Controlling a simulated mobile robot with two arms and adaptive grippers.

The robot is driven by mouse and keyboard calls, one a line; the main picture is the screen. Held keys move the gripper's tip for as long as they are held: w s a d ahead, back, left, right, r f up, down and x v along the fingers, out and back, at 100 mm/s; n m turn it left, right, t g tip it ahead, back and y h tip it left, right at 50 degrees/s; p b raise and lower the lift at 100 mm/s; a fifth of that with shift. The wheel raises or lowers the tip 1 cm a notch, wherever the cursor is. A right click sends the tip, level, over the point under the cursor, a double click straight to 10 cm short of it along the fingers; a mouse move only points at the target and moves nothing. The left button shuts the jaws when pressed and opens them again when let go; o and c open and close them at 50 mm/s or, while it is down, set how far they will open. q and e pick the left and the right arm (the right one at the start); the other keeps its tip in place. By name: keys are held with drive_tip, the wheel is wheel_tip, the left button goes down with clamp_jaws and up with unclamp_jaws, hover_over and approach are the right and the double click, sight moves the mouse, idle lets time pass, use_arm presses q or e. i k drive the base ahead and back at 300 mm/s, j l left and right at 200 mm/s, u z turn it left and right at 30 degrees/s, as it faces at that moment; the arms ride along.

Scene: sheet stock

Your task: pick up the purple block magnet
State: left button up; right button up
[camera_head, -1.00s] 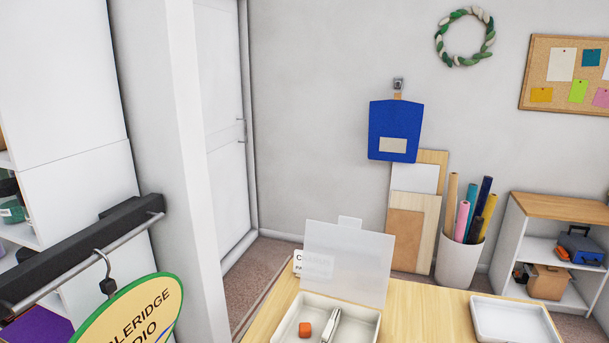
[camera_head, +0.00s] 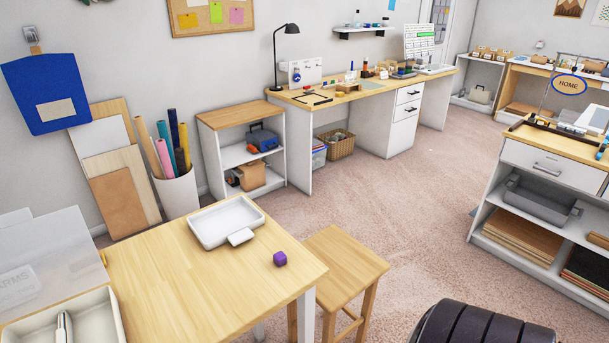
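A small purple block magnet (camera_head: 280,259) sits on the wooden table (camera_head: 190,283), close to its right edge. It stands apart from the white tray (camera_head: 204,237), to the right and in front of it. Nothing covers the block. Neither of my grippers shows in the head view, so I cannot see how they stand.
An open white box (camera_head: 100,318) with a raised clear lid (camera_head: 45,262) is at the table's left. A wooden stool (camera_head: 345,264) stands against the table's right side. Carpet is open beyond it. A rounded black object (camera_head: 480,325) shows at the bottom.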

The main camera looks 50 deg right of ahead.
sight(280, 258)
drive_tip(key=z, duration=1.35)
drive_tip(key=l, duration=0.15)
